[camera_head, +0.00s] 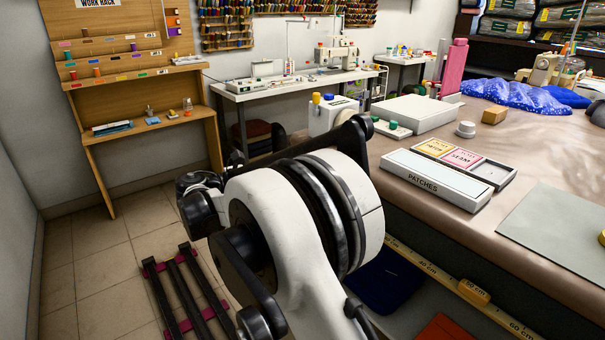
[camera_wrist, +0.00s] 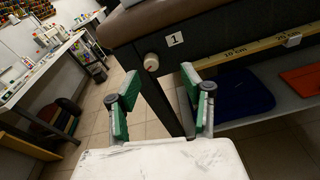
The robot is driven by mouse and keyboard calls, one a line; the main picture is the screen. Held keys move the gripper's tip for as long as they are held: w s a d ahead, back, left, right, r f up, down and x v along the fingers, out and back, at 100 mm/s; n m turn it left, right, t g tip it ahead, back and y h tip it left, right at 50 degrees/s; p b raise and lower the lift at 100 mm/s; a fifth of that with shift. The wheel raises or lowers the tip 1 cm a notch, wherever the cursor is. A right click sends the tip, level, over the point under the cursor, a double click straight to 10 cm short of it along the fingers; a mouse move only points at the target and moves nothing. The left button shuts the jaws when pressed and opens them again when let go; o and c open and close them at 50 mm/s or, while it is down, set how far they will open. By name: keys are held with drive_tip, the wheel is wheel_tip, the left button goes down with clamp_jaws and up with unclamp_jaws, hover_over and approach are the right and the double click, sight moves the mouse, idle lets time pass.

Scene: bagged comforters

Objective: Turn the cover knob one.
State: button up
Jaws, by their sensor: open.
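The cover knob (camera_wrist: 151,62) is a small pale round knob on the dark side panel of the worktable in the wrist view. A white label with a "1" (camera_wrist: 175,40) is just right of and above it. My gripper (camera_wrist: 158,80) is open, with green pads on both fingers and nothing between them. In the wrist view the knob appears in line with the gap between the fingertips, slightly above their middle and beyond them, apart from the pads. In the head view my arm hides the knob and the gripper.
The brown-topped worktable (camera_head: 542,148) carries a white patches box (camera_head: 433,180) and a grey mat (camera_head: 560,228). A yellow ruler strip (camera_wrist: 245,53) runs along its side, above a shelf with a blue folded cloth (camera_wrist: 245,93). Tiled floor (camera_head: 90,265) is open at left.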

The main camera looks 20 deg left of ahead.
drive_tip(key=s+a+f+t+h, duration=0.1)
drive_tip(key=s+a+f, duration=0.1)
drive_tip(key=a+f, duration=0.15)
drive_tip(key=b+x, duration=0.3)
drive_tip(key=x, duration=1)
drive_tip(key=shift+w+a+r+n+b, duration=0.3)
drive_tip(key=shift+w+r+b, duration=0.05)
drive_tip(key=shift+w+r, duration=0.05)
clamp_jaws()
